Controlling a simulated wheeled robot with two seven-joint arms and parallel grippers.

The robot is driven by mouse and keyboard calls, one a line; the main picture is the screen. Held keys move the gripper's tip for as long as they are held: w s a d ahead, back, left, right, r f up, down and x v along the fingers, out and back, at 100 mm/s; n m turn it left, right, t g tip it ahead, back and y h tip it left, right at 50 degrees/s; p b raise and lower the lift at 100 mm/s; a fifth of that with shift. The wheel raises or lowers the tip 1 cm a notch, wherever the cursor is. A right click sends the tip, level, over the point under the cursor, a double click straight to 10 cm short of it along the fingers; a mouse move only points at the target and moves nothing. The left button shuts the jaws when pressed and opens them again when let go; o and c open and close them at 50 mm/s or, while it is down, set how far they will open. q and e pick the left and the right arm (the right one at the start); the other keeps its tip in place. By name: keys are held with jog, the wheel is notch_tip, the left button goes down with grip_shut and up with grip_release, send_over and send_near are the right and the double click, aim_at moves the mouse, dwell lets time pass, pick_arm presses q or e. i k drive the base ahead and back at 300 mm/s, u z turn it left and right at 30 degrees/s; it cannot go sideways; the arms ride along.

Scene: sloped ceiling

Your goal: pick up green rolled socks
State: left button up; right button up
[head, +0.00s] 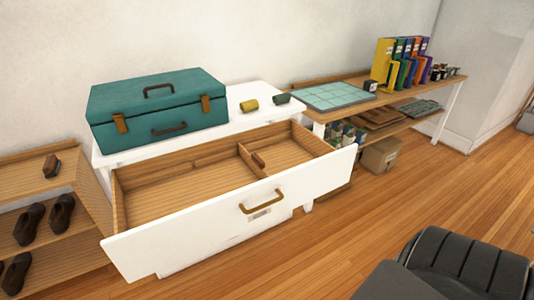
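A dark green roll (283,99), which looks like the green rolled socks, lies on the white top of the dresser (262,90), near its right end. A yellow roll (249,105) lies a little to its left, apart from it. Neither of my grippers is in view, and nothing is touching the green roll.
A teal case (157,108) stands left of the rolls. The drawer (229,225) below is pulled far out, with a small brown item (258,160) at its divider. A shoe rack (40,215) stands left, a shelf (432,84) right, and a black padded seat (465,262) at lower right.

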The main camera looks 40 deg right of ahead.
aim_at(285, 98)
jog(key=z, duration=0.7)
